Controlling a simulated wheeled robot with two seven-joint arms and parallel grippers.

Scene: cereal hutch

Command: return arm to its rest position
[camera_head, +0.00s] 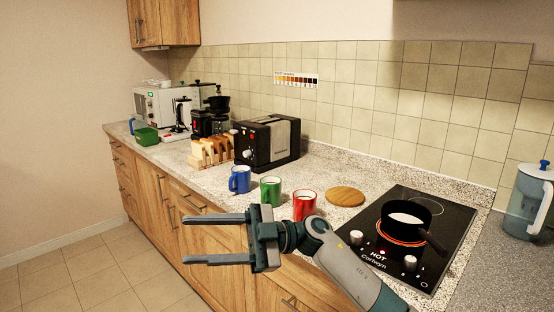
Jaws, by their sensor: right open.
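My right gripper (217,239) is open and empty. Its two grey fingers point left, in front of the wooden cabinet fronts (160,200). My right arm (345,262) comes in from the bottom right and passes in front of the counter's front edge. The gripper appears apart from the mugs and the counter objects. My left gripper is not in view.
A blue mug (240,180), a green mug (270,191) and a red mug (304,205) stand near the counter edge. A black pan (407,218) sits on a glowing hob (452,232). A toaster (268,143), toast rack (211,151), round board (345,196) and jug (525,200) also stand there.

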